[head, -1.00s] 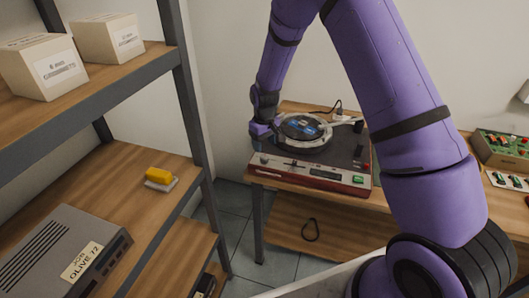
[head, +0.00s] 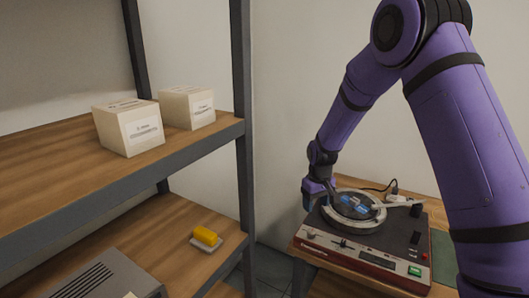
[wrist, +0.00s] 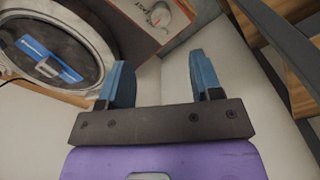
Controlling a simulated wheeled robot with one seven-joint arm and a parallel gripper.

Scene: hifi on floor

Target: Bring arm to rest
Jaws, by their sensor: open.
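My purple arm (head: 460,130) reaches from the right over the bench. My gripper (wrist: 163,82) is open, with two blue fingers apart and nothing between them in the wrist view. In the head view my gripper (head: 312,196) is beside the left edge of the turntable unit (head: 345,255), close to its round platter (head: 353,205). Whether it touches the unit cannot be told. The platter also shows in the wrist view (wrist: 85,40) at upper left, with a blue label and a small grey piece on it.
A metal-framed shelf rack (head: 243,100) stands at the left. It holds two labelled white boxes (head: 130,128), a yellow block (head: 206,236) on a pale base and a grey device (head: 105,275). A cable and plug (head: 393,188) lie behind the unit. The wall behind is bare.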

